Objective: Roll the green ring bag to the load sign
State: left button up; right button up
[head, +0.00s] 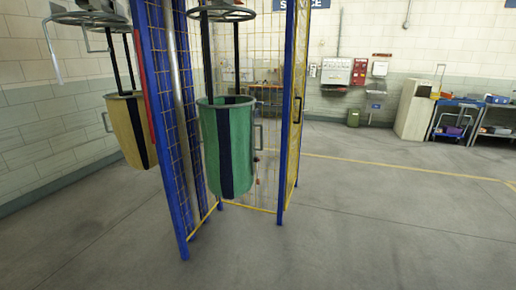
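The green ring bag (212,150) hangs near the middle of the head view, left of centre. It is a deep green bag with a dark vertical stripe and a small grey handle on its right side. Dark straps run up from it to a grey spoked ring (222,14) at the top edge; what carries the ring is out of frame. The bag hangs clear of the floor. No load sign can be made out. Neither of my grippers is in view.
A yellow bag (121,125) hangs from another ring at left. Blue posts with yellow mesh panels (178,110) stand between and behind the bags. A blue sign (302,4) reading "SERVICE", partly cut off, is at top. Grey floor (400,220) at right is open; carts stand far right.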

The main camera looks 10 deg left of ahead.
aim_at(228, 125)
jog(key=i, duration=1.6)
jog(key=i+u, duration=0.25)
jog(key=i, duration=0.15)
jog(key=i+l+u, duration=0.5)
jog(key=i+u, duration=0.2)
jog(key=i+l+u, duration=0.25)
jog(key=u, duration=0.15)
jog(key=i+l+u, duration=0.55)
jog(key=l+u, duration=0.25)
